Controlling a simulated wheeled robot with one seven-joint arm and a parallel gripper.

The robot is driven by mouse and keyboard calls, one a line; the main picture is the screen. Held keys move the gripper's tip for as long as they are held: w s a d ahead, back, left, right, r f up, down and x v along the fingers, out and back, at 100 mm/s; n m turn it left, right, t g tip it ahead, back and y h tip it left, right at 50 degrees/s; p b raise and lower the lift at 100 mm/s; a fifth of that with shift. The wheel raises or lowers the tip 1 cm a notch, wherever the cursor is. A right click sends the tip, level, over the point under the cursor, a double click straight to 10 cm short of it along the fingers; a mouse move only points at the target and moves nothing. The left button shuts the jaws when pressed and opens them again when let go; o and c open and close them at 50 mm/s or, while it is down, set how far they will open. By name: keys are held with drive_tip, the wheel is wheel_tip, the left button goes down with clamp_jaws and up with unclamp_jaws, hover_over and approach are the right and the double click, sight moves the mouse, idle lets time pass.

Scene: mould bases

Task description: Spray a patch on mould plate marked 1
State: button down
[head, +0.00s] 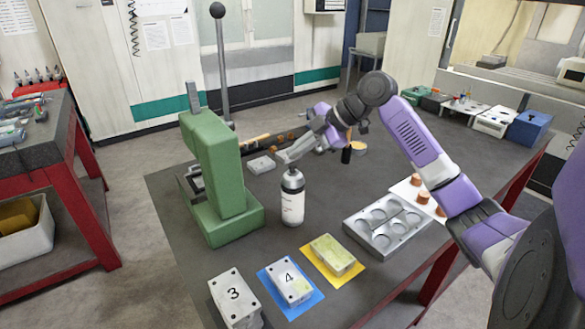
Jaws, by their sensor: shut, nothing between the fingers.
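A spray bottle (292,204), white with a dark top, stands upright on the dark table. My gripper (284,158) is shut and empty, just above the bottle's top; I cannot tell whether it touches it. A mould plate marked 3 (225,287) lies at the front left. A mould plate marked 4 (294,291) lies on a blue mat (313,303). A third mould plate (333,251), with a yellow-green tint on top, lies on a yellow mat (319,276); I can read no number on it. No marking 1 is readable anywhere.
A green press (215,165) with a tall lever stands left of the bottle. A grey tray with round hollows (378,245) lies to the right, beside a white sheet with copper-coloured pieces (418,181). Small boxes line the back right edge.

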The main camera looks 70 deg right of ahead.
sight(296, 166)
drive_tip(key=shift+r+p, duration=1.55)
drive_tip(key=shift+r, duration=1.4)
drive_tip(key=shift+w, duration=0.1)
